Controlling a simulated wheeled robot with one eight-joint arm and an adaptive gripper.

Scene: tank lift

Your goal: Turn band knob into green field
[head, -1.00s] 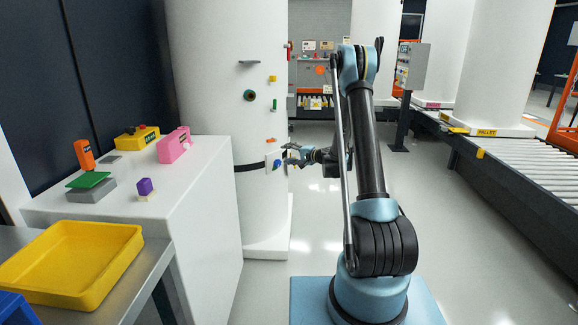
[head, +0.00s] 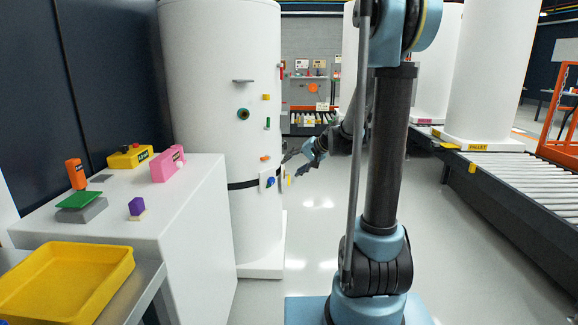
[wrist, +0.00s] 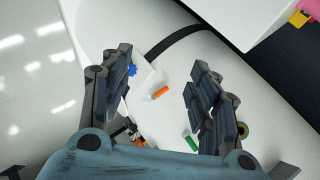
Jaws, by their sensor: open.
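The blue band knob (head: 270,182) sits on a white plate (head: 263,187) at the black band (head: 243,185) of the large white tank (head: 215,100). In the wrist view the blue knob (wrist: 133,70) shows beside the left finger, partly hidden by it. My gripper (head: 292,165) is open and empty, a little right of and above the knob in the head view, apart from it. Its spread fingers (wrist: 160,75) also show in the wrist view, with the tank surface beyond. I cannot make out a green field around the knob.
On the tank are an orange handle (head: 265,158), a green handle (head: 268,123), a dark round knob (head: 243,114) and a grey ledge (head: 243,81). A white cabinet (head: 190,210) with small objects stands left. A roller conveyor (head: 520,175) runs right; floor between is clear.

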